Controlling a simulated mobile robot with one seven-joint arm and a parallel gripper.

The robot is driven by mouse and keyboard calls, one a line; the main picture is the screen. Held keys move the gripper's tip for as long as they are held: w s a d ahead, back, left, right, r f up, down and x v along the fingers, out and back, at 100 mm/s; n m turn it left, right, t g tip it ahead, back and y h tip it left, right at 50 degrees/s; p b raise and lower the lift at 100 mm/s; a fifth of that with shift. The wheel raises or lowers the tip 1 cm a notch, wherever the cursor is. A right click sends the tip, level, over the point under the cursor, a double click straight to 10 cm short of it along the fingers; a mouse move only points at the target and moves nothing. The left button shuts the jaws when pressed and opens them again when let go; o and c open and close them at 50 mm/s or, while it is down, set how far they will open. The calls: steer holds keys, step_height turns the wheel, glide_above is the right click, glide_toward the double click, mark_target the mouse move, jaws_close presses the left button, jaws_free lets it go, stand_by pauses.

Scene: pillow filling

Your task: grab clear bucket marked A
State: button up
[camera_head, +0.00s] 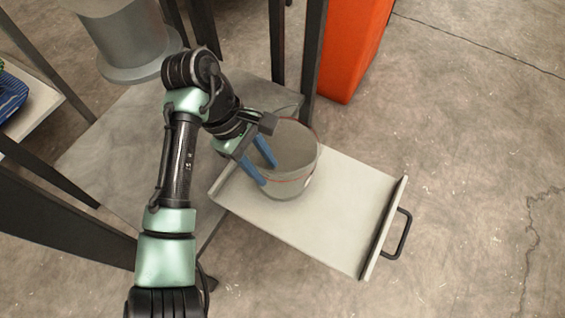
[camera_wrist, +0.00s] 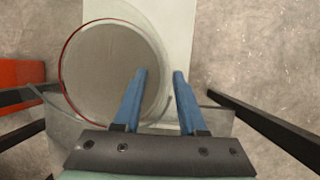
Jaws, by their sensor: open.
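A clear, see-through bucket (camera_head: 301,150) with a thin reddish rim line stands upright on a pale sliding tray (camera_head: 340,215). No letter A is readable on it. My gripper (camera_head: 268,174) is open, its two blue fingers apart and nothing held between them. It is at the bucket's near left side. In the wrist view, the bucket (camera_wrist: 105,65) is seen from above, left of centre. There, the left finger of my gripper (camera_wrist: 160,74) overlaps the bucket's opening and the right finger lies just outside the rim. I cannot tell whether either finger touches the wall.
The tray has a black handle (camera_head: 400,235) at its right end. Dark frame posts (camera_head: 313,60) rise behind the bucket, with an orange-red block (camera_head: 352,50) beyond. A grey cylinder (camera_head: 125,40) stands at upper left. Concrete floor on the right is clear.

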steer(key=shift+d+f, duration=0.1)
steer(key=shift+f, duration=0.15)
jaws_close()
steer(key=shift+r, duration=0.1)
stand_by(1.2)
